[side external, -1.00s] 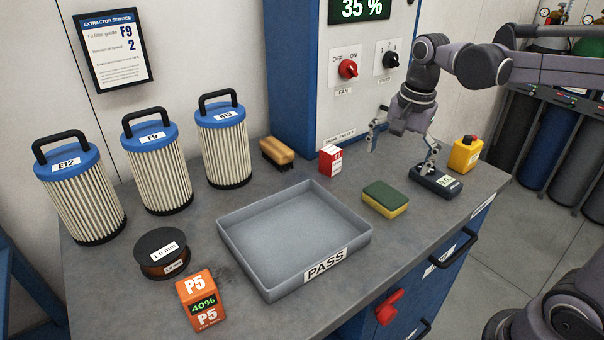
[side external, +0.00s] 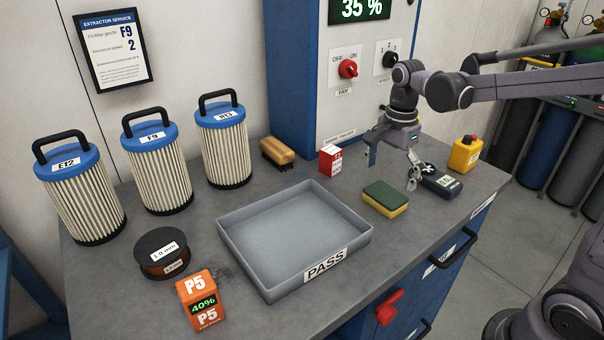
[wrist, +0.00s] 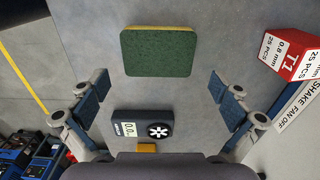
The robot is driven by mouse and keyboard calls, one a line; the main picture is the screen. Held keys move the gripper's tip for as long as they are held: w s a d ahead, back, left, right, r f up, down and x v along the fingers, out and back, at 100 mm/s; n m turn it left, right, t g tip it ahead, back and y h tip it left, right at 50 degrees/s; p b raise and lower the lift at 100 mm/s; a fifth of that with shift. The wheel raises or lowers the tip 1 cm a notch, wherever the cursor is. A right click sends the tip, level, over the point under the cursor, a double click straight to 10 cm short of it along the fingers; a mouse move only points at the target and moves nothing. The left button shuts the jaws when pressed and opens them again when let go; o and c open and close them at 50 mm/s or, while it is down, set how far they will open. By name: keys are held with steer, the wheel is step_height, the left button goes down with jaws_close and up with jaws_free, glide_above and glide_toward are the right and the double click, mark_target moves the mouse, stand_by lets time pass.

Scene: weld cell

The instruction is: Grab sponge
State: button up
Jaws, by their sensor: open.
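The sponge (side external: 385,198) is a yellow block with a dark green top, lying flat on the grey bench to the right of the grey tray. In the wrist view the sponge (wrist: 158,51) shows its green face at the top centre, ahead of the fingers. My gripper (side external: 391,174) is open and empty above the bench, behind the sponge and apart from it. In the wrist view my gripper (wrist: 155,90) has its fingers spread wide to either side, with nothing between the tips but bench.
A dark meter (side external: 441,181) lies just right of my gripper. A red-and-white box (side external: 330,160) stands behind the sponge, left of my gripper. The PASS tray (side external: 352,243) is left of the sponge. A yellow box with a red button (side external: 465,155) stands at the back right.

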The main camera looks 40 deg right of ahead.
mark_target(386, 193)
steer(key=shift+s+a+f, duration=0.1)
steer(key=shift+f, duration=1.1)
steer(key=shift+a+f, duration=0.1)
steer(key=shift+f, duration=1.05)
steer(key=c, duration=0.5)
